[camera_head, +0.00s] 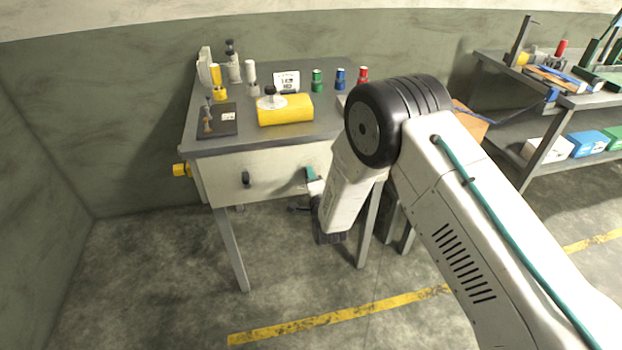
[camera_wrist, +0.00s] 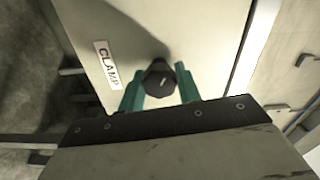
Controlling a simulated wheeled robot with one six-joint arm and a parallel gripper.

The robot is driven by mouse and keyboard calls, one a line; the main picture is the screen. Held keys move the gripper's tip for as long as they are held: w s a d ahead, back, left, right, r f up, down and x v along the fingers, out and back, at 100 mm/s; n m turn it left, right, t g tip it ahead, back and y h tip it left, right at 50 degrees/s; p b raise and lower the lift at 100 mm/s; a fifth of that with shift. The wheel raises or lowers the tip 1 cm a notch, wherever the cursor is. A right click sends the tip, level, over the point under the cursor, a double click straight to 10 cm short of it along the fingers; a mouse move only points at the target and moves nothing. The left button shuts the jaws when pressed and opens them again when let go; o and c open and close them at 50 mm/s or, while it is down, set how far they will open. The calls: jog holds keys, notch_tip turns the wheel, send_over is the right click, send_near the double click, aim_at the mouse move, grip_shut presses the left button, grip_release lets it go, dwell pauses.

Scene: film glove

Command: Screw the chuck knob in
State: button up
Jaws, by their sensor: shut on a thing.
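My gripper (camera_wrist: 159,78) has teal fingers on both sides of a dark, faceted knob (camera_wrist: 158,83) with a pale mark on its face. The fingers are shut on this knob, at the pale front panel (camera_wrist: 190,25) of the bench. A label reading CLAMP (camera_wrist: 106,64) is on the panel to the knob's left. In the head view the gripper (camera_head: 311,174) is at the right part of the front panel, and the held knob is hidden there. A second black knob (camera_head: 247,179) sits further left on that panel. I cannot read a chuck label.
The grey bench top (camera_head: 190,140) carries a yellow block (camera_head: 285,110), a dark plate (camera_head: 216,125) and several coloured bottles. A yellow part (camera_head: 181,170) sticks out at the bench's left side. A shelf bench (camera_head: 490,65) stands at the right. The floor in front is clear.

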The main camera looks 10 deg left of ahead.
jog(key=shift+f, duration=0.1)
jog(key=o, duration=1)
jog(key=shift+c, duration=0.2)
jog(key=shift+s+d, duration=0.1)
jog(key=shift+s, duration=0.05)
jog(key=v, duration=0.7)
jog(key=shift+s+d, duration=0.2)
jog(key=shift+s, duration=0.1)
